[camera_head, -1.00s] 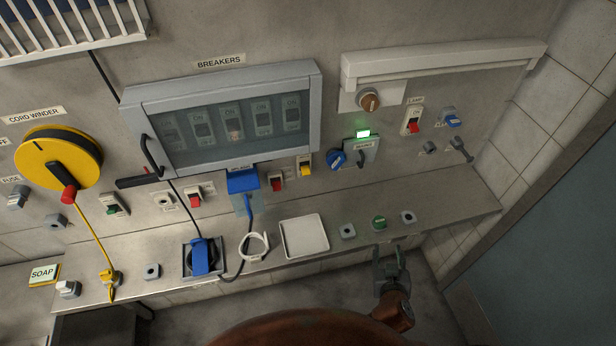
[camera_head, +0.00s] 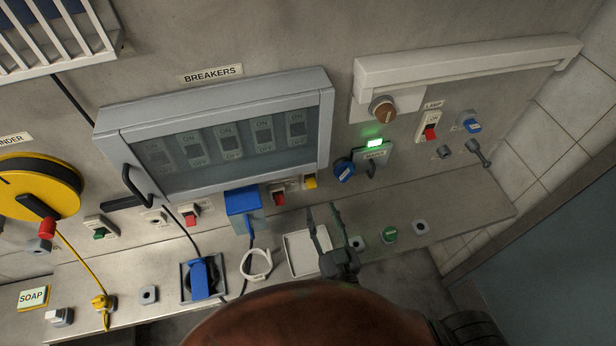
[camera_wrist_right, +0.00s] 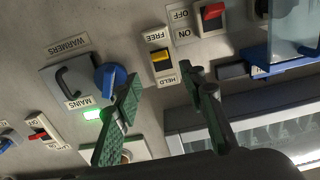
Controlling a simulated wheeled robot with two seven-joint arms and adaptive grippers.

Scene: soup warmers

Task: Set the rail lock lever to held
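The rail lock lever is a small yellow lever (camera_head: 310,181) on a white plate below the right end of the breaker box. In the right wrist view, turned upside down, the yellow lever (camera_wrist_right: 160,55) sits between the labels FREE and HELD, on the FREE side of its dark slot. My right gripper (camera_head: 324,208) is open and empty, above the shelf by the white tray, its fingers pointing up toward the lever. In the right wrist view its fingers (camera_wrist_right: 160,98) are spread apart, and the lever shows beyond the gap, untouched. My left gripper is not in view.
A red switch (camera_head: 279,197) and a blue box (camera_head: 243,203) are left of the lever. The blue MAINS knob (camera_head: 344,170) and a handle are to its right. The breaker box (camera_head: 215,135) juts out above. The white tray (camera_head: 296,252) lies on the shelf below.

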